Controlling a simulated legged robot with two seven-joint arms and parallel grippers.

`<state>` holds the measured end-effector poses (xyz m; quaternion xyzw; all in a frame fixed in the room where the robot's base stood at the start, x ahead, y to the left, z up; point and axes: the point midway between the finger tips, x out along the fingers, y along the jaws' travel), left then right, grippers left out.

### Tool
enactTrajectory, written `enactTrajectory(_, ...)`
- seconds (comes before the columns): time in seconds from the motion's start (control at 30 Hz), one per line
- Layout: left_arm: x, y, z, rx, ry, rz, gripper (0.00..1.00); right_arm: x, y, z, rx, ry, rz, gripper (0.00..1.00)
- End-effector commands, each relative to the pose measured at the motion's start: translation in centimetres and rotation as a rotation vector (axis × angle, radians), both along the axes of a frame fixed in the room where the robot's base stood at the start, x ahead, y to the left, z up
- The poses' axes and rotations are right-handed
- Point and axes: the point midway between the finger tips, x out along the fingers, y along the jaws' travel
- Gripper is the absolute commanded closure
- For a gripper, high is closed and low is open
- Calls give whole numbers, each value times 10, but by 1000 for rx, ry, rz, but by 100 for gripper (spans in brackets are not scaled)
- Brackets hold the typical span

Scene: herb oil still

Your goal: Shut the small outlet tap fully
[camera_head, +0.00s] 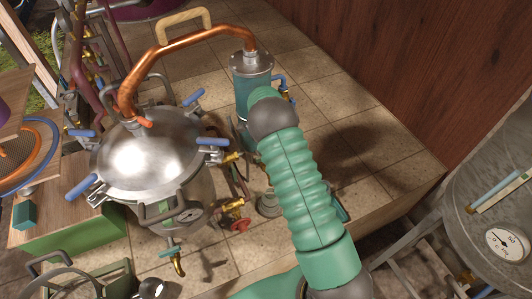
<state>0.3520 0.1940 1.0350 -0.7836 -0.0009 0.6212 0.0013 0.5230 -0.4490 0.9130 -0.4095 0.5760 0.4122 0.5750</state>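Several small taps show, and I cannot tell for sure which is the small outlet tap. One with a teal handle and a brass spout (177,262) is low at the front of the steel still pot (150,155). A brass tap with a red handle (240,224) is low to the right of the pot. Another brass fitting (231,157) is at the pot's right side. A green ribbed arm of mine, seemingly the right, reaches up from the bottom and bends beside the condenser (252,75). Its gripper is hidden. My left gripper is not in view.
A copper pipe (135,75) joins the pot to the condenser. Blue clamp handles (213,142) stick out around the lid. A large steel vessel with a dial (508,245) stands at the right. Bare tiles (345,100) lie right of the condenser.

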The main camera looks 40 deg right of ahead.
Motion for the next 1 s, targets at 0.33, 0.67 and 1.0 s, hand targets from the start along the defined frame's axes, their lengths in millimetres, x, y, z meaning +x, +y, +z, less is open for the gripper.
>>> enactTrajectory(0.33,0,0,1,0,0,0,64,5,1,3,-1,-13,-21,100)
enactTrajectory(0.67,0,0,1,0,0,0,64,5,1,3,-2,-11,-20,67)
enactTrajectory(1.0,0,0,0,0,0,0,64,2,-1,3,1,-7,-20,66)
